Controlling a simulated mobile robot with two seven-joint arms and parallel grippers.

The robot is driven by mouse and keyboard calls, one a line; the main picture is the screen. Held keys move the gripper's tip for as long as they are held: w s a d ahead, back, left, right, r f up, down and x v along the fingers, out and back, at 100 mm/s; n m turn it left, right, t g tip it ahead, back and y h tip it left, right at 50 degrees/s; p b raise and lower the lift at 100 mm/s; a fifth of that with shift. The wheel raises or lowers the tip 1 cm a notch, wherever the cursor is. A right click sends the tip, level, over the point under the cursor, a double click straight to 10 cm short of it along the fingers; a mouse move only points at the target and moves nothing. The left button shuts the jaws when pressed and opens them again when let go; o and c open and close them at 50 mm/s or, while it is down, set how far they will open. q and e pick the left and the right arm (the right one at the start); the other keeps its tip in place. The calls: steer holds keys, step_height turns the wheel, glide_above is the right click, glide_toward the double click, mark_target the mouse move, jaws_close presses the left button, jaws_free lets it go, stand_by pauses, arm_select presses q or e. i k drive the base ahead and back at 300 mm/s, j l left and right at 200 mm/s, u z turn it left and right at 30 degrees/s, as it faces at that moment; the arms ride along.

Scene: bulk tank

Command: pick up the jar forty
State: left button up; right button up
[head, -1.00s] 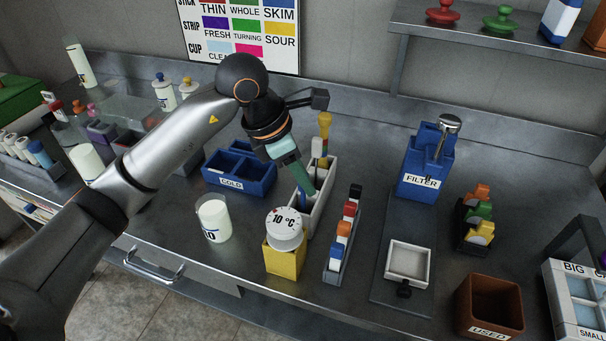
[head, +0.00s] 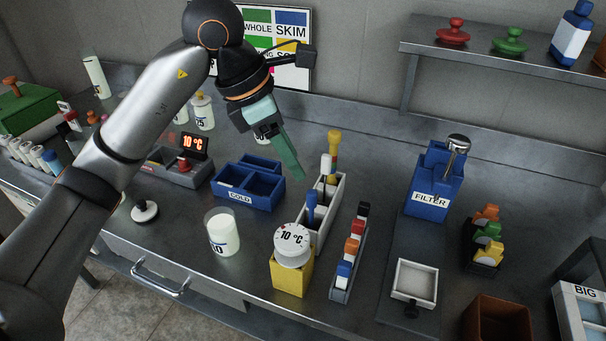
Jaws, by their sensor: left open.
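A glass jar of white liquid (head: 222,232) stands upright near the counter's front edge, left of the yellow block. Its label shows a 0; the first digit is turned out of sight. A jar marked 25 (head: 203,113) stands behind my arm. My left gripper (head: 290,165) has teal fingers, is open and empty, and hangs above the counter behind the blue COLD box, apart from every jar. My right gripper is not in view.
The blue COLD box (head: 231,192) lies behind the front jar. A yellow block with a 10 °C dial (head: 292,275) stands close on its right. A white rack (head: 326,232) holds upright tools. A white disc with a black knob (head: 145,212) lies to the left.

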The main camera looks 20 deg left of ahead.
mark_target(221, 223)
steer(key=u, duration=1.2)
